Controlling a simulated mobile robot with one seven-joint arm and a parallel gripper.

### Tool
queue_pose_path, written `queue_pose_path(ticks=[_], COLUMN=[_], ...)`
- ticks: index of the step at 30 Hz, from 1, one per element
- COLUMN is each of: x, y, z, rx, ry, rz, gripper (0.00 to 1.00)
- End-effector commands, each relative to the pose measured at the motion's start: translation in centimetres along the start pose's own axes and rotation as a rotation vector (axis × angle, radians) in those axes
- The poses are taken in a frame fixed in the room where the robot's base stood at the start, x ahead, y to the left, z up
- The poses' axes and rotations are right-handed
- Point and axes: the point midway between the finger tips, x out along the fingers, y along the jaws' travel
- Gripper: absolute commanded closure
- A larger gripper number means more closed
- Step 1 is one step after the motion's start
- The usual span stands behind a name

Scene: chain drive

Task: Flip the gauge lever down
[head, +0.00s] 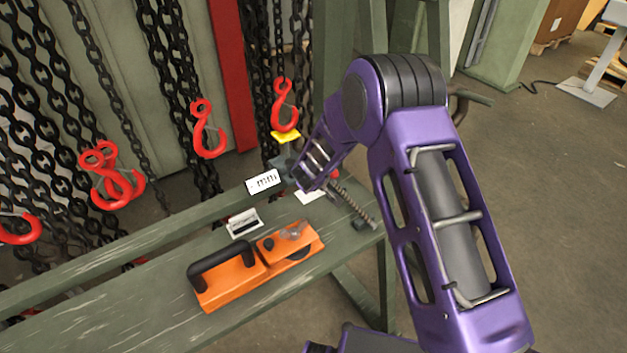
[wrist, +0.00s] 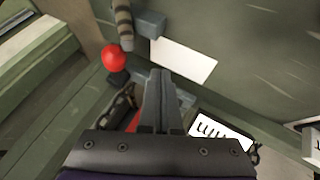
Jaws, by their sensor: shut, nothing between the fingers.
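A red ball knob (wrist: 114,58) on a short dark stem, which looks like the gauge lever, shows in the wrist view, left of my fingertips. A white "mm" label (head: 263,182) stands at the bench's back edge in the head view and lies right of my fingers in the wrist view (wrist: 218,135). My gripper (wrist: 160,74) is shut and empty, its fingertips apart from the knob in the picture. In the head view my gripper (head: 303,185) is over the far right end of the bench.
An orange tool with a black handle (head: 228,285) lies on the green bench (head: 130,320). A white card holder (head: 244,223) stands behind it. A threaded rod (head: 352,205) is right of my gripper. Black chains with red hooks (head: 208,130) hang behind the bench.

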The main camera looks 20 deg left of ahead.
Motion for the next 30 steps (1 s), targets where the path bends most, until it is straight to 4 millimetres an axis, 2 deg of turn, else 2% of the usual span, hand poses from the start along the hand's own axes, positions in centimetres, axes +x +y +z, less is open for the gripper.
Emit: queue_pose_path(ticks=[3,9,15,21,30], x=[0.0,-5.3,-8.5,-9.7,-9.8], y=[0.0,-0.5,-1.0,-1.3,-1.3], z=[0.3,-0.8,-1.2,-1.3,-1.3], rx=[0.001,-0.002,0.001,0.001,0.002], ry=[-0.001,0.002,0.001,0.0,-0.001], rz=[0.001,0.001,0.001,0.001,0.001], gripper=[1.0,1.0,1.0,1.0,1.0])
